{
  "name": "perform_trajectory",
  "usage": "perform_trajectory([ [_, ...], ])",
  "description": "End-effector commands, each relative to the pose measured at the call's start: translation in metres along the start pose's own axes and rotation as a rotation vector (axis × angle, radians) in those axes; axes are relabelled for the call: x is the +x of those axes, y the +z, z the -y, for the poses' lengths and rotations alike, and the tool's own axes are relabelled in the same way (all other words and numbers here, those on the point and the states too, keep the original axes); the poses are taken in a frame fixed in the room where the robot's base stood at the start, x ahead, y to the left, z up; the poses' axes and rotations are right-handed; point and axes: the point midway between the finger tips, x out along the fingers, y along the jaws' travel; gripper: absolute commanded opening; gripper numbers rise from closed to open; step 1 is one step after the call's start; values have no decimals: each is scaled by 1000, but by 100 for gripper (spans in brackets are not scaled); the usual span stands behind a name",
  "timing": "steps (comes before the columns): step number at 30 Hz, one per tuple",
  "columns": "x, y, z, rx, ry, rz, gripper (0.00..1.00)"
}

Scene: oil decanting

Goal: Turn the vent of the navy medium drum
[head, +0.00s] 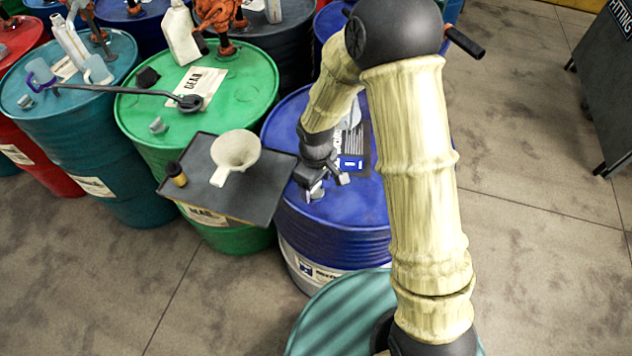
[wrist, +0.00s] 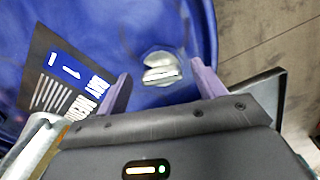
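The blue drum (head: 335,232), which I take as the navy medium drum, stands in the middle of the head view. Its blue lid (wrist: 120,30) fills much of the wrist view. The vent (wrist: 160,68) is a small silver wing-shaped piece on the lid; it also shows in the head view (head: 315,193), partly covered by my gripper. My gripper (head: 328,184) is over the lid, pointing down. In the wrist view my gripper (wrist: 162,74) is open, one purple finger on each side of the vent, with visible gaps. I cannot tell how far the fingertips are above the lid.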

Motion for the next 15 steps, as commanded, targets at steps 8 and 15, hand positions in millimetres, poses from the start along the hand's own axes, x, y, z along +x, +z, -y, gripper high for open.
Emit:
perform_trajectory([
  [8, -6, 0, 0, -1, 0, -1, 69],
  [15, -42, 0, -1, 0, 2, -4, 69],
])
